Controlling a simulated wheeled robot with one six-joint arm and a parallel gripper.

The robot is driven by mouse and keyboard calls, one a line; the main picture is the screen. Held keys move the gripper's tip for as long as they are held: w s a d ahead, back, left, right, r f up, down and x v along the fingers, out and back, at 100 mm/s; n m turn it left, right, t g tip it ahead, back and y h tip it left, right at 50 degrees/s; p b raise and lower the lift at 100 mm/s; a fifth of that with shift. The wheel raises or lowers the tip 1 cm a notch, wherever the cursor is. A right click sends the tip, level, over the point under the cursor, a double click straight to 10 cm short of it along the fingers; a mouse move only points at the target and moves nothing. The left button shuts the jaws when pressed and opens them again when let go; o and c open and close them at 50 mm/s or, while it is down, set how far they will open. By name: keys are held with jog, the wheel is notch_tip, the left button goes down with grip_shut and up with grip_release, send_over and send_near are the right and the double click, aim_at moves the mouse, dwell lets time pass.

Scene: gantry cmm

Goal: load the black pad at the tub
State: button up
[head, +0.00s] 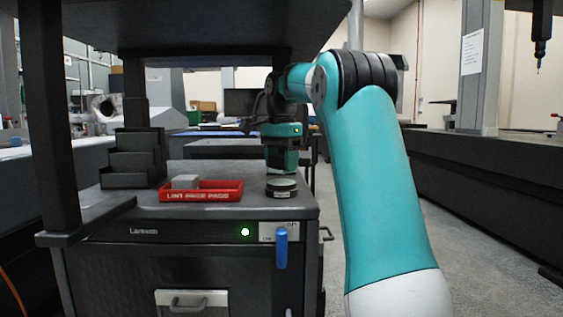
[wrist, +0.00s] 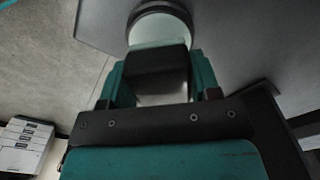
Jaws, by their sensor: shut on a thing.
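The black pad (head: 281,192), round with a pale green top, sits on the grey cabinet top just right of the red tub (head: 201,193). A grey block (head: 185,182) lies in the tub. My gripper (head: 281,170) points down directly above the pad. In the wrist view my gripper (wrist: 158,85) is shut on a dark block (wrist: 156,62) between its teal fingers. The pad (wrist: 159,25) shows beyond the block, its near part hidden. I cannot tell whether the block touches the pad.
Black stacked bins (head: 135,160) stand left of the tub. A dark shelf (head: 190,25) on posts hangs over the cabinet's left side. A blue handle (head: 281,248) and a green light (head: 245,232) are on the cabinet front. The pad is near the cabinet's right edge, with open floor beyond.

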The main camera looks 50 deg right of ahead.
aim_at(281, 156)
jog(key=shift+r+p, duration=1.85)
jog(key=shift+r, duration=0.4)
